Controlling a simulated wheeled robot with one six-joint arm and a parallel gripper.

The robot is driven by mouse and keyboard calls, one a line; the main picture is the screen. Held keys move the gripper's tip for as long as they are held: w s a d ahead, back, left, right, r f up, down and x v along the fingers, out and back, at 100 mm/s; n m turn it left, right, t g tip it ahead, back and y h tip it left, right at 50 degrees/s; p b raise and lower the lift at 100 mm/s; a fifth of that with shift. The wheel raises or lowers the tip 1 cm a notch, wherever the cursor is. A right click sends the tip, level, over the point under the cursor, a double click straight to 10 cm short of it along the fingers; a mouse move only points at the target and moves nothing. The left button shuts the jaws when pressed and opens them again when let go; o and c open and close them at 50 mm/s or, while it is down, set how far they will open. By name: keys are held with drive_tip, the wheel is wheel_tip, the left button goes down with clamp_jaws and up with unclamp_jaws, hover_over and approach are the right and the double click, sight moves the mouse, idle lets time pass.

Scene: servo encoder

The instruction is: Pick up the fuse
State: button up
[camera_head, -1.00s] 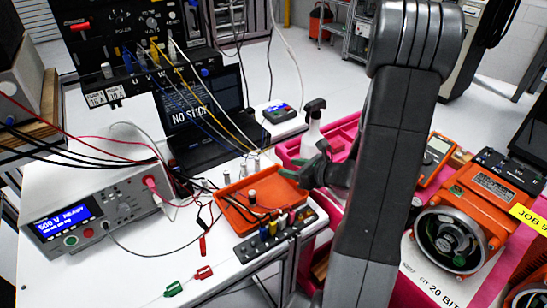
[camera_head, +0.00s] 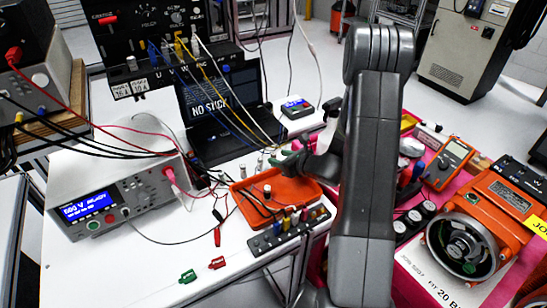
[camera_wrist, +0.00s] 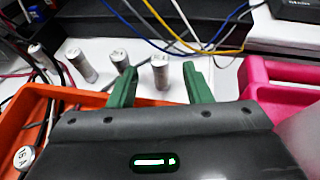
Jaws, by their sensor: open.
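Several small pale cylindrical fuses stand upright on the white table behind the orange tray. In the wrist view, one fuse (camera_wrist: 161,71) shows between my green fingertips, seemingly beyond them and untouched. Another fuse (camera_wrist: 81,66) stands to the left, with more beside it. In the head view, a fuse (camera_head: 260,163) stands behind the tray, left of my gripper (camera_head: 291,163). One fuse (camera_head: 267,191) stands in the tray; a labelled one (camera_wrist: 24,157) shows at the wrist view's lower left. My gripper (camera_wrist: 160,84) is open and empty near the tray's back right.
A pink bin edge (camera_wrist: 262,100) is close on the right. A test instrument (camera_head: 120,205) stands left.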

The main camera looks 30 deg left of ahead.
drive_tip(key=shift+x, duration=0.8)
drive_tip(key=shift+c, duration=0.3)
clamp_jaws()
drive_tip(key=shift+r, duration=0.1)
